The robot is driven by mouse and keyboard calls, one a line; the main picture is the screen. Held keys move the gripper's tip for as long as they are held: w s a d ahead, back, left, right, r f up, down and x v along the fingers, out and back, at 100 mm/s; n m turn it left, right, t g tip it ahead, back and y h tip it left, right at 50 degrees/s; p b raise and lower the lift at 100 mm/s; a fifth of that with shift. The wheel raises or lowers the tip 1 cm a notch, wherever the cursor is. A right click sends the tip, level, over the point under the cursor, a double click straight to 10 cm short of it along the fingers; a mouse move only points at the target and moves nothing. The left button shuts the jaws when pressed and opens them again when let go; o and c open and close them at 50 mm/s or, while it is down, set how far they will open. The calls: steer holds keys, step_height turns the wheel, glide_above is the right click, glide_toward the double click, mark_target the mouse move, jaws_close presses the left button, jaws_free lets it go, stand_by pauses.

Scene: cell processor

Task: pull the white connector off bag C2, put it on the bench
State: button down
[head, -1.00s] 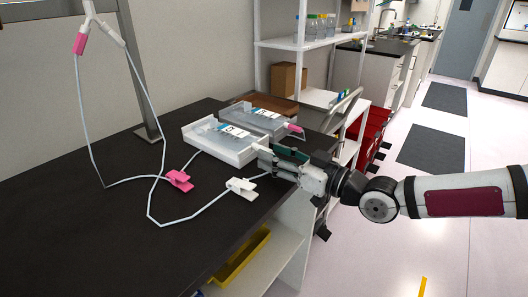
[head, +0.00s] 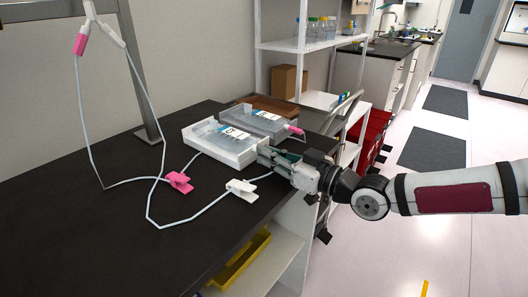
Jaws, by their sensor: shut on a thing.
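Two clear fluid bags lie in white trays on the dark bench (head: 75,235). The front bag (head: 226,138) has a label too small to read surely; I take it as bag C2. My gripper (head: 265,154) is at the right end of its tray, shut on the white connector there. The fingers mostly hide the connector, and I cannot tell whether it is still joined to the bag. The rear bag (head: 268,121) has a pink connector (head: 296,130) at its right end.
A pink clamp (head: 180,182) and a white clamp (head: 242,190) sit on tubing (head: 186,219) that loops over the bench and up to a hanging Y-joint. A metal post (head: 144,80) stands at the back. The bench's left front is clear.

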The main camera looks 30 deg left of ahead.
steer(key=shift+d, duration=0.2)
steer(key=shift+d, duration=0.35)
steer(key=shift+d, duration=0.1)
steer(key=shift+s+d, duration=0.15)
steer(key=shift+d, duration=0.85)
steer(key=shift+d, duration=0.2)
steer(key=shift+f+b, duration=0.4)
steer(key=shift+f, duration=0.3)
steer(key=c, duration=1.6)
jaws_free()
steer(key=shift+o, duration=0.2)
